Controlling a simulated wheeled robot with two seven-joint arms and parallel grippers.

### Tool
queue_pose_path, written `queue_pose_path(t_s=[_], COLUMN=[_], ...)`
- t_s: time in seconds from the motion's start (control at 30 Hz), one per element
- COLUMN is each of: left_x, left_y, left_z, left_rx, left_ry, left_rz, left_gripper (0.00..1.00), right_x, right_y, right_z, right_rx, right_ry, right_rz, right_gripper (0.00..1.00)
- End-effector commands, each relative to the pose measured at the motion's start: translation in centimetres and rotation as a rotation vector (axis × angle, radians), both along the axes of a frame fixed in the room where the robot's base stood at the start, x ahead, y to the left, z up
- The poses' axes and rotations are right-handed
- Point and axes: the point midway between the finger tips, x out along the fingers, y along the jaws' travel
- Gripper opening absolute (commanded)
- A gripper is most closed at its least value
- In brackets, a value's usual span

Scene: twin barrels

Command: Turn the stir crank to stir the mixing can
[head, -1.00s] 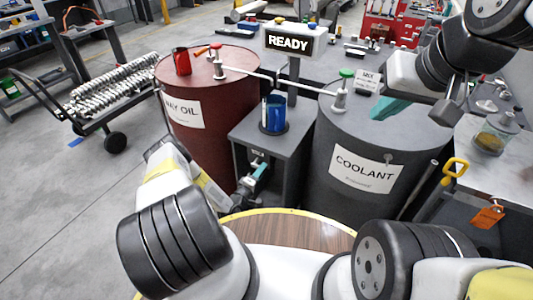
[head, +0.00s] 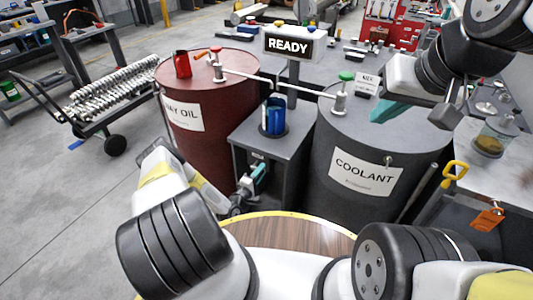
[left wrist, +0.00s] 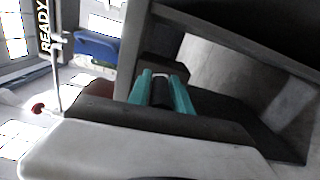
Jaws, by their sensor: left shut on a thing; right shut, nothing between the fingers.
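The blue mixing can (head: 274,117) stands on the grey stand (head: 283,152) between the two barrels. My left gripper (head: 259,171) is low at the front of the stand. In the left wrist view its teal fingers (left wrist: 161,88) are shut on a dark cylindrical grip (left wrist: 160,94), apparently the stir crank's handle. The rest of the crank is mostly hidden by the gripper. My right gripper (head: 386,111) is shut and empty above the coolant barrel.
The red oil barrel (head: 205,155) stands left of the stand and the grey coolant barrel (head: 335,202) right of it. A sign reading READY (head: 288,45) rises behind. A side table (head: 503,172) with a jar (head: 492,137) is at the right.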

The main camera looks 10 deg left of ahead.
Motion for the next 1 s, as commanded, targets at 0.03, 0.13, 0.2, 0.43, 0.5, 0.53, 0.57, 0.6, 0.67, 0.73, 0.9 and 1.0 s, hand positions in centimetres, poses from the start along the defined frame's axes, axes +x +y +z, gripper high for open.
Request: queue_pose_path(t_s=[0.03, 0.13, 0.2, 0.43, 0.5, 0.53, 0.57, 0.6, 0.67, 0.73, 0.9, 1.0], left_x=[0.1, 0.1, 0.1, 0.0, -0.3, -0.6, -0.9, -1.5, -2.5, -3.7, -6.1, -6.9], left_y=[0.0, 0.1, 0.1, 0.1, 0.3, 0.4, 0.5, 0.7, 1.1, 1.5, 2.3, 2.7], left_z=[0.3, 0.3, 0.2, 0.1, 0.1, 0.1, 0.0, 0.0, 0.0, 0.0, 0.1, 0.1], left_rx=[0.001, 0.001, 0.001, 0.002, 0.001, 0.001, 0.001, 0.002, 0.002, 0.0, 0.001, 0.001], left_ry=[-0.01, -0.008, -0.007, -0.004, -0.002, -0.002, -0.002, -0.001, -0.001, -0.002, -0.003, -0.004], left_rz=[0.001, 0.0, 0.0, 0.001, 0.002, 0.002, 0.002, 0.002, 0.003, 0.003, 0.002, 0.002], left_gripper=[0.0, 0.43, 0.43, 0.43, 0.43, 0.43, 0.43, 0.43, 0.43, 0.43, 0.43, 0.43], right_x=[0.0, 0.0, 0.0, 0.0, 0.0, 0.0, 0.0, 0.0, 0.0, 0.0, 0.0, 0.0], right_y=[0.0, 0.0, 0.0, 0.0, 0.0, 0.0, 0.0, 0.0, 0.0, 0.0, 0.0, 0.0], right_z=[0.0, 0.0, 0.0, 0.0, 0.0, 0.0, 0.0, 0.0, 0.0, 0.0, 0.0, 0.0], right_rx=[0.0, 0.0, 0.0, 0.0, 0.0, 0.0, 0.0, 0.0, 0.0, 0.0, 0.0, 0.0], right_ry=[0.0, 0.0, 0.0, 0.0, 0.0, 0.0, 0.0, 0.0, 0.0, 0.0, 0.0, 0.0], right_rz=[0.0, 0.0, 0.0, 0.0, 0.0, 0.0, 0.0, 0.0, 0.0, 0.0, 0.0, 0.0], right_gripper=[0.0, 0.0, 0.0, 0.0, 0.0, 0.0, 0.0, 0.0, 0.0, 0.0, 0.0, 0.0])
